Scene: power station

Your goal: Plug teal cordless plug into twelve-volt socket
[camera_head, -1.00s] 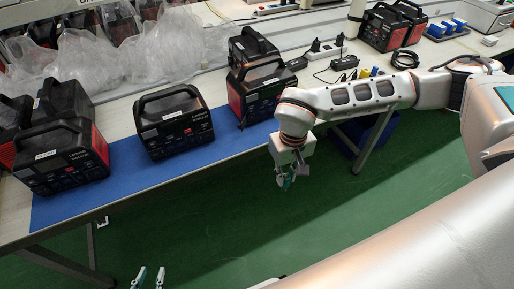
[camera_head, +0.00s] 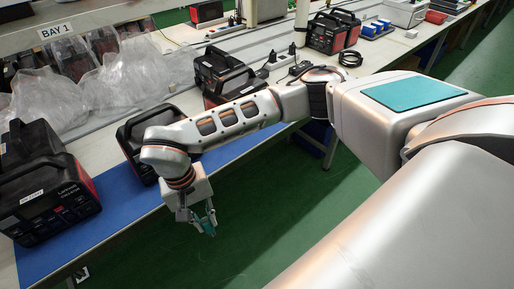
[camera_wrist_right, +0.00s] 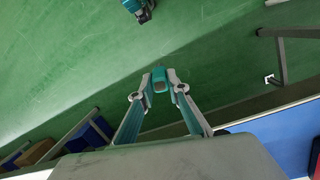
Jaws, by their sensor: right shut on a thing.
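My right gripper (camera_head: 205,222) hangs over the green floor just off the table's front edge, shut on the teal plug (camera_head: 208,227). In the right wrist view the plug (camera_wrist_right: 159,78) sits between the two fingertips, with its end pointing away from the wrist. A black and red power station (camera_head: 137,140) stands on the blue mat, its front mostly hidden behind my right arm. Another power station (camera_head: 52,205) stands at the left with its front panel showing. The twelve-volt socket is too small or hidden to make out. My left gripper does not show in the head view.
The blue mat (camera_head: 140,205) runs along the table's front. More power stations (camera_head: 205,68) stand farther back, near black adapters and cables. Clear plastic bags (camera_head: 130,75) lie behind. A teal and dark thing (camera_wrist_right: 138,10) is cut off at the wrist view's top.

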